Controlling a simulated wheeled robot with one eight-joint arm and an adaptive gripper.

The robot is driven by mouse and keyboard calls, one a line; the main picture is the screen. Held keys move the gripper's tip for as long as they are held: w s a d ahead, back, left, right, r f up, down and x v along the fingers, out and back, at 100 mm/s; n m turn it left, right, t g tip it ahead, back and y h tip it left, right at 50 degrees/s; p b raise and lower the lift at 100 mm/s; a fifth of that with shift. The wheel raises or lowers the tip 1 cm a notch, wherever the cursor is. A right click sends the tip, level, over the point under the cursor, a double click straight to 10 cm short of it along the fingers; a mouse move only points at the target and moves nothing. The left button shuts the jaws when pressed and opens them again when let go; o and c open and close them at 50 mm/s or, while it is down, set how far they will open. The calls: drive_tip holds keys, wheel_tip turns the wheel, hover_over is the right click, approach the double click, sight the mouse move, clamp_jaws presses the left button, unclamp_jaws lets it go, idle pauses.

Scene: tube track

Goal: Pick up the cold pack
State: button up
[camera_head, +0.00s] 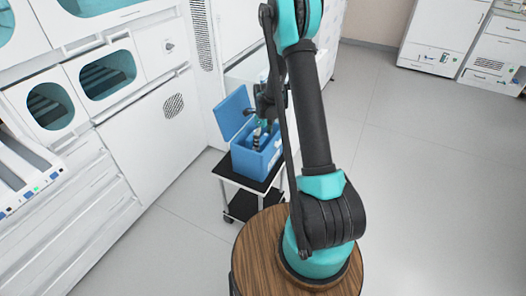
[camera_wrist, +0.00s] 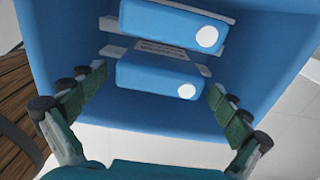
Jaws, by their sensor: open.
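In the wrist view, a blue cold pack (camera_wrist: 158,80) with a white round spot lies inside the blue cooler box (camera_wrist: 140,134). A second blue pack (camera_wrist: 170,24) of the same look lies beyond it, at the top of the picture. My gripper (camera_wrist: 162,98) is open, with one finger on each side of the nearer pack. I cannot tell whether the fingers touch it. In the head view, the cooler box (camera_head: 243,163) stands with its lid (camera_head: 233,112) open, and my gripper (camera_head: 262,135) reaches down into it. The packs are hidden there.
The box stands on a small black-topped cart (camera_head: 233,178). White cabinets (camera_head: 150,135) with round-cornered windows line the left side. A white panel edge stands close behind the box. The grey floor (camera_head: 420,190) to the right is clear. More white cabinets stand at the back right.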

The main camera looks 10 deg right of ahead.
drive_tip(key=shift+a+f, duration=0.1)
drive_tip(key=shift+f, duration=1.65)
drive_tip(key=shift+c, duration=0.5)
drive_tip(key=c, duration=1.1)
wheel_tip(320, 180, up, 20)
drive_tip(key=shift+r, duration=0.1)
